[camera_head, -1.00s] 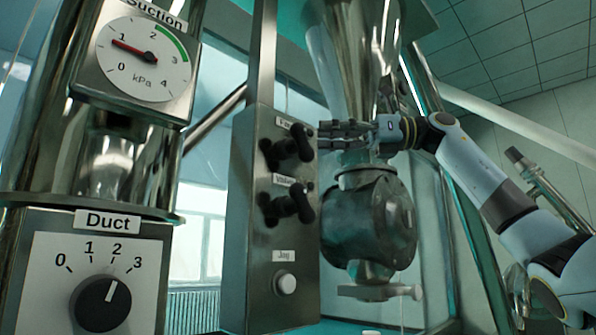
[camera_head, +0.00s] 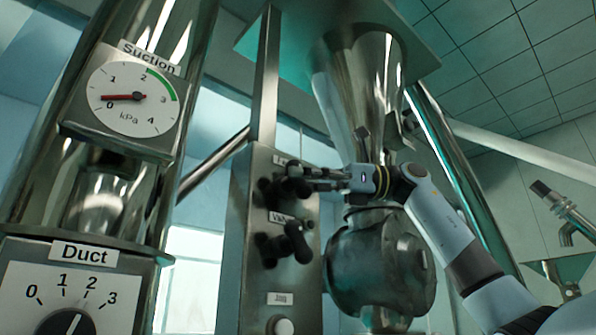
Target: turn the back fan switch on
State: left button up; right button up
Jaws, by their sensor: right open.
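The fan switch (camera_head: 268,192) is a dark rotary lever at the top of a steel control box. Its label above is mostly covered. My right gripper (camera_head: 300,181) comes in from the right with its fingers pointing left. The fingers are open and overlap the fan switch lever, so part of the lever is hidden. I cannot tell whether they touch it or which way the lever is turned. My left gripper is not in view.
Below the fan switch are a similar valve lever (camera_head: 297,244) and a pale jog button (camera_head: 283,326). A metal hopper (camera_head: 345,85) and a round valve housing (camera_head: 375,262) stand close on the right. A suction gauge (camera_head: 132,98) and duct dial (camera_head: 68,325) are at left.

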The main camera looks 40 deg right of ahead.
jog(key=shift+w+a, duration=0.1)
jog(key=shift+c, duration=1.3)
grip_shut()
